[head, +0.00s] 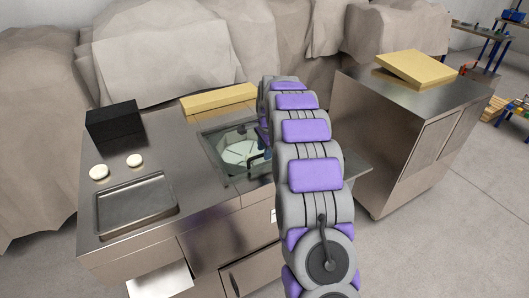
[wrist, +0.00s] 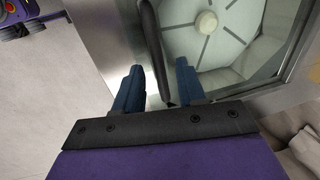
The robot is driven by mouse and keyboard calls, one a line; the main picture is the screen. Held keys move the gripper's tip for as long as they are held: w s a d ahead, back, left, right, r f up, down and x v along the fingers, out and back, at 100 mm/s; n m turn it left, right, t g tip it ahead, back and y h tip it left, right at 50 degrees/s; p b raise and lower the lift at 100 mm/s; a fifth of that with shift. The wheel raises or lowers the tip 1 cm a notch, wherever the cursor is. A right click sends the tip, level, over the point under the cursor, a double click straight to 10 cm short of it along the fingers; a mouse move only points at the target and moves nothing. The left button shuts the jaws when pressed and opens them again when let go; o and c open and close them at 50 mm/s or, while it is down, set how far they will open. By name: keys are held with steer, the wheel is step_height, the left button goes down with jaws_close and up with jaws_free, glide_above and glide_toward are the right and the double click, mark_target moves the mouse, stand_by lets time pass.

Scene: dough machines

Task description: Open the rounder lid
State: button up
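The rounder lid is a glass panel (head: 236,150) in a steel frame, set in the counter in the head view. In the wrist view its glass (wrist: 215,50) fills the upper right, with a pale disc and a round knob showing through. A dark bar handle (wrist: 152,45) runs along the frame's left side. My gripper (wrist: 158,82) is open, its two blue fingers apart, with the lower part of the handle between them. Gaps show beside the handle, so I see no firm grip. In the head view my arm hides the lid's right part and most of my gripper.
The steel counter (head: 184,160) holds a black box (head: 114,122), two pale dough pieces (head: 98,172) and a shallow tray (head: 137,205). A yellow block (head: 218,99) lies behind the lid. A second steel cabinet (head: 395,135) with a yellow slab (head: 415,68) stands right. Floor is clear at lower right.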

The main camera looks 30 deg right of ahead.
steer(key=shift+f, duration=0.35)
steer(key=shift+c, duration=0.2)
jaws_close()
